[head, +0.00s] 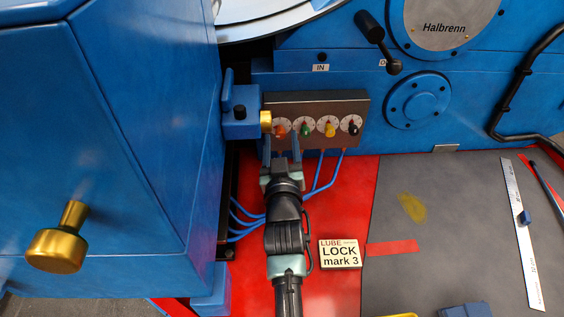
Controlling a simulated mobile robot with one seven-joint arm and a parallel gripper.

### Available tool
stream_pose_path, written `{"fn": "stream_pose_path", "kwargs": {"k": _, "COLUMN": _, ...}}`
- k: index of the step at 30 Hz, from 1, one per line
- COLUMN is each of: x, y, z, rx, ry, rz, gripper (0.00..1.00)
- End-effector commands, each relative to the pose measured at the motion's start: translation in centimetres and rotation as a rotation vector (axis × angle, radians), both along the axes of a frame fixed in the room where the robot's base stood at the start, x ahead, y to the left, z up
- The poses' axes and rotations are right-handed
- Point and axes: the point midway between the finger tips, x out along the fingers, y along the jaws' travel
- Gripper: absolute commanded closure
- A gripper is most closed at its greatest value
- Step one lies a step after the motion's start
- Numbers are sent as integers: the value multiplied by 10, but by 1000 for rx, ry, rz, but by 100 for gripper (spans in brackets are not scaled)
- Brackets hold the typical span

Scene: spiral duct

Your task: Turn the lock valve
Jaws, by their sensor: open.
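A dark valve box (350,101) on the blue machine's front carries a row of dials with coloured knobs: an orange-red knob (281,130), a green knob (305,130), a yellow knob (330,129) and a black knob (354,128). A brass knob (266,121) sits at the box's left end, beside a blue block. I cannot tell which is the lock valve. My gripper (281,143) is open just below the orange-red knob, fingers pointing at the box. Contact cannot be made out. A card (340,254) reading "LUBE LOCK mark 3" lies right of my arm.
Thin blue hoses (323,178) run from the box. A large blue housing (100,150) with a brass handle (58,238) fills the left. A black lever (378,42) is above right. A steel ruler (523,235) lies on the grey mat (450,220). Red surface beside my arm is mostly clear.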

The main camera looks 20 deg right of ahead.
Motion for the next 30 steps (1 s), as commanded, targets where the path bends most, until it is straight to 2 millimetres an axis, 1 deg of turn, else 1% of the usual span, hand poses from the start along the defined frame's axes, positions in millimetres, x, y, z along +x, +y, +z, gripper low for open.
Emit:
{"fn": "stream_pose_path", "kwargs": {"k": 5, "x": -28, "y": 8, "z": -2, "rx": 0, "ry": 3, "rz": 1, "gripper": 42}}
{"fn": "stream_pose_path", "kwargs": {"k": 12, "x": -74, "y": 18, "z": -2, "rx": 0, "ry": 3, "rz": 0, "gripper": 42}}
{"fn": "stream_pose_path", "kwargs": {"k": 18, "x": -103, "y": 25, "z": -2, "rx": -1, "ry": 4, "rz": 0, "gripper": 42}}
{"fn": "stream_pose_path", "kwargs": {"k": 24, "x": -117, "y": 28, "z": -1, "rx": 0, "ry": 2, "rz": 0, "gripper": 42}}
{"fn": "stream_pose_path", "kwargs": {"k": 30, "x": -118, "y": 28, "z": 0, "rx": 0, "ry": 2, "rz": -1, "gripper": 42}}
